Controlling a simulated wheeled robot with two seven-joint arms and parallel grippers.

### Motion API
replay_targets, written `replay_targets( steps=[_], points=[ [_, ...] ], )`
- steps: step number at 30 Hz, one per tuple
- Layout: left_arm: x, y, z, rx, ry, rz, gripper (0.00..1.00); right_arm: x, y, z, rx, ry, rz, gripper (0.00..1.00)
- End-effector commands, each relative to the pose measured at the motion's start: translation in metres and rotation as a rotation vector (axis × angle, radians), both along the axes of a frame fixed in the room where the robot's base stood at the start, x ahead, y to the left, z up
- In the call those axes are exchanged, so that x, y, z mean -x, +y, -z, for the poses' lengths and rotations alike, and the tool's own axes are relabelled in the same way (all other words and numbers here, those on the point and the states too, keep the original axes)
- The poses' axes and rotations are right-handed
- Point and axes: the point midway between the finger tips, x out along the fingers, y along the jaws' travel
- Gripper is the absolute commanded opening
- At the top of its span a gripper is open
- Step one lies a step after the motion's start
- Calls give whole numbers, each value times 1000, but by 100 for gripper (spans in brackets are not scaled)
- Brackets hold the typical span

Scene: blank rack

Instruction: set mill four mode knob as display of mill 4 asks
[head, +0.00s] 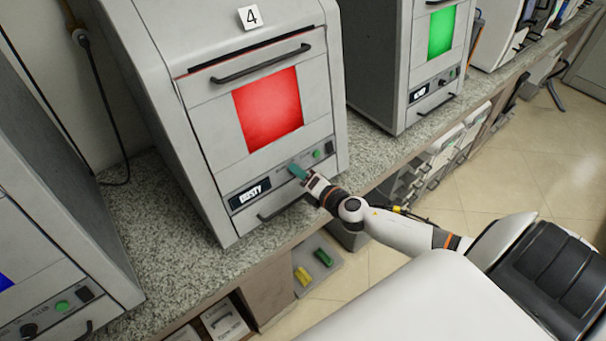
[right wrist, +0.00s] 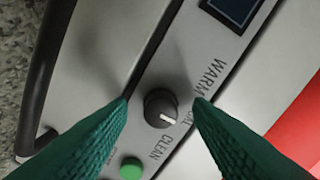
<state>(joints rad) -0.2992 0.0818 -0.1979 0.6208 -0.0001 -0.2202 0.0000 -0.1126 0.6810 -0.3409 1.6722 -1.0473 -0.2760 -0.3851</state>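Mill 4 (head: 210,150) is a grey cabinet with a "4" label (head: 250,17) and a red window (head: 268,108). Its display (head: 249,194) appears to read "DUSTY". My right gripper (head: 297,171) is at its control panel and hides the knob in the head view. In the right wrist view, the dark round mode knob (right wrist: 160,108) lies between the green fingertips of my right gripper (right wrist: 161,101), with gaps on both sides. My left gripper is not in view.
A green button (right wrist: 131,168) sits beside the knob, and a bar handle (head: 283,207) runs below the panel. Another mill with a green window (head: 441,31) stands to the right, and one at the left edge. Bare speckled counter (head: 150,210) lies between cabinets.

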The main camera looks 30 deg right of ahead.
Motion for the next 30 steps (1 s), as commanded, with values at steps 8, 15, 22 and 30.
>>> replay_targets(
  steps=[8,15,22,30],
  points=[
    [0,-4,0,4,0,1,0,0,0,0,0,-1,1,2],
    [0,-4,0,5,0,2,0,0,0,0,-19,1,5,2],
    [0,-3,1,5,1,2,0,0,0,0,-118,8,28,2],
    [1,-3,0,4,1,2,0,0,0,-1,-340,26,76,2]
  ],
)
